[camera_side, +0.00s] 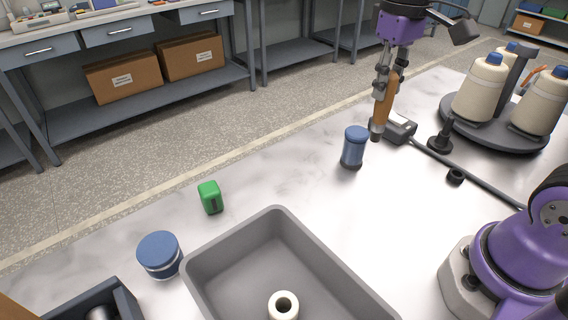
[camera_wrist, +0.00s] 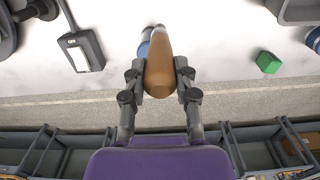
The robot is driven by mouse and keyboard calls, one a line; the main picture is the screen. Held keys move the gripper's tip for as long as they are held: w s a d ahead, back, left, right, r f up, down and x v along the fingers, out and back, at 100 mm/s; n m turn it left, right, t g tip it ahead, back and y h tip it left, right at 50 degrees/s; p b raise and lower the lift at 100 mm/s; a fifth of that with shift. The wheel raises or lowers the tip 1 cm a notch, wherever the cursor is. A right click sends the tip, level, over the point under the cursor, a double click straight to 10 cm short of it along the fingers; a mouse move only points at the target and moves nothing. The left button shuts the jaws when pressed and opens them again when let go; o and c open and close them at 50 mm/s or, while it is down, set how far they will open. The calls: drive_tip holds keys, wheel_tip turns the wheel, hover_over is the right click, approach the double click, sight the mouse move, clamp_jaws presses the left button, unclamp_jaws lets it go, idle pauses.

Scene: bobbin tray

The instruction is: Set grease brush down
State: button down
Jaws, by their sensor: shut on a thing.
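The grease brush has an orange-brown handle and a dark grey end. In the side view the brush (camera_side: 382,108) hangs nearly upright, grey end down, near the table's far edge. My gripper (camera_side: 385,82) is shut on the upper handle. In the wrist view my gripper (camera_wrist: 160,75) has one finger on each side of the brush handle (camera_wrist: 159,62). The grey end is close to the tabletop; I cannot tell whether it touches.
A blue jar (camera_side: 354,148) stands just left of the brush; a grey box (camera_side: 401,131) with a cable is just right. A green block (camera_side: 210,197), a blue-lidded tub (camera_side: 159,254) and a grey tray (camera_side: 222,250) are nearer. A thread-cone stand (camera_side: 480,133) is at right.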

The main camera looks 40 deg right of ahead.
drive_tip(key=a+m, duration=0.2)
drive_tip(key=a, duration=2)
drive_tip(key=w+d+f, duration=0.6)
drive_tip(key=w+f, duration=0.1)
drive_tip(key=f, duration=0.3)
drive_tip(key=shift+w+d+f, duration=0.3)
drive_tip(key=shift+w, duration=0.05)
drive_tip(key=shift+f, duration=0.1)
drive_tip(key=c, duration=0.6)
unclamp_jaws()
